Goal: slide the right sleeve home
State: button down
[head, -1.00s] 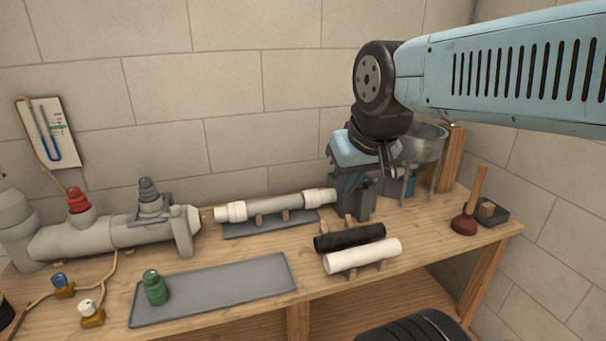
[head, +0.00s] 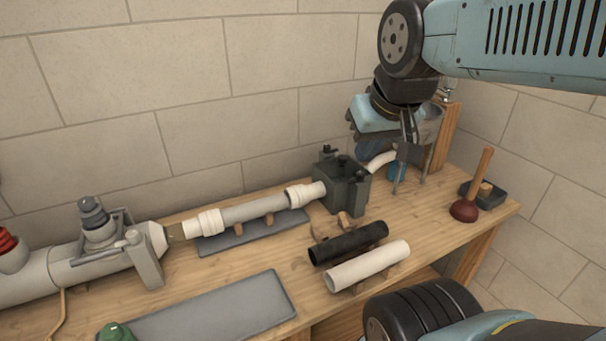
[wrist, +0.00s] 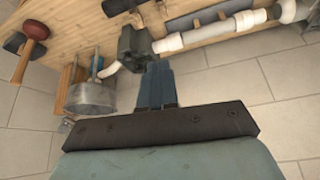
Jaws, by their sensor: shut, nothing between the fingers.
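A grey pipe (head: 255,208) lies on low wooden rests over a grey mat. The right sleeve (head: 299,195), a white collar, is around its right end, and a white pipe stub (head: 318,189) runs from there into the dark grey box (head: 342,187). In the wrist view this sleeve (wrist: 172,43) is beyond my fingertips. The left sleeve (head: 210,221) is at the pipe's left end; it also shows in the wrist view (wrist: 243,22). My gripper (wrist: 158,66) is shut and empty, apart from the sleeve. In the head view my gripper (head: 373,148) is behind the box, partly hidden.
A black tube (head: 348,243) and a white tube (head: 368,266) lie on rests in front of the box. A grey valve assembly (head: 105,250) stands left. A metal pot (wrist: 90,97) and a plunger (head: 465,209) are right of the box. A flat grey tray (head: 215,312) lies in front.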

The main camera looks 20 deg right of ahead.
jog(key=shift+w, duration=0.1)
jog(key=n+g+y, duration=0.2)
jog(key=n+y, duration=0.2)
jog(key=y, duration=0.3)
send_over(313, 188)
jog(key=s+d, duration=0.3)
jog(key=d, duration=0.2)
notch_tip(313, 188, down, 20)
jog(key=shift+w+f, duration=0.15)
jog(key=shift+f, duration=0.05)
jog(key=shift+w+f, duration=0.2)
jog(key=shift+f, duration=0.2)
jog(key=x, duration=0.9)
jog(key=shift+f, duration=0.3)
